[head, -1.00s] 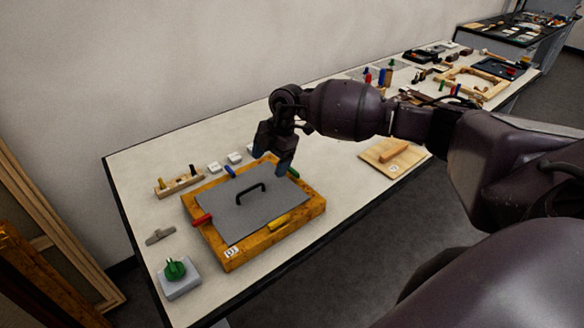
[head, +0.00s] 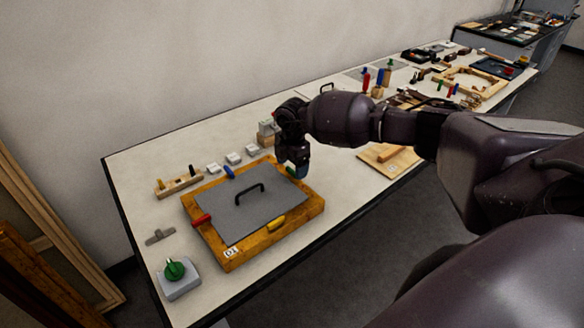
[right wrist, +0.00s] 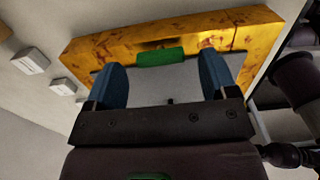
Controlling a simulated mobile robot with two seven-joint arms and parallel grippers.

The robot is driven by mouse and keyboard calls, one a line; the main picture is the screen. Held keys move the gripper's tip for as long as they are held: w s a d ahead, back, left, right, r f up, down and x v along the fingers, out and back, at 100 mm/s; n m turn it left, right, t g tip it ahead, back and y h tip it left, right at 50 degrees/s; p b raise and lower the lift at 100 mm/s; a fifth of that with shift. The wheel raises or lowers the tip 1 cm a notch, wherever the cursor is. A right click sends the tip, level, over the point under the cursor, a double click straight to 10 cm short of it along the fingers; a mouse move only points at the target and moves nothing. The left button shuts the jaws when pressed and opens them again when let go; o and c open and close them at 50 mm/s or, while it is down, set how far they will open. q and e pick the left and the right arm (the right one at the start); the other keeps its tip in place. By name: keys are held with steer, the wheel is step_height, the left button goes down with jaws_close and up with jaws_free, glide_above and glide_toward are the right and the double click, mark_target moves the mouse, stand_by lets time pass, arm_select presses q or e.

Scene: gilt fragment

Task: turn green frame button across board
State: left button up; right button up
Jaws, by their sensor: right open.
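The gilt frame (head: 236,260) lies on the table with a grey board (head: 222,212) inside it. The board has a black handle (head: 249,188). The green frame button (head: 291,172) sits on the frame's right side, partly hidden by my gripper. In the right wrist view the green button (right wrist: 160,57) lies lengthwise along the frame bar, at the board's edge. My right gripper (head: 299,172) is right at it. In the right wrist view my right gripper (right wrist: 162,72) is open, its blue fingers apart on either side of the button. My left gripper is not in view.
Other buttons on the frame are red (head: 201,220), blue (head: 229,171) and yellow (head: 276,223). A green knob on a grey box (head: 181,286) stands front left. A wooden block with pegs (head: 178,184) and small white blocks (head: 233,158) lie behind the frame.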

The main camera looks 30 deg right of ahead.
steer(key=shift+f, duration=0.75)
steer(key=shift+c, duration=0.2)
steer(key=c, duration=0.9)
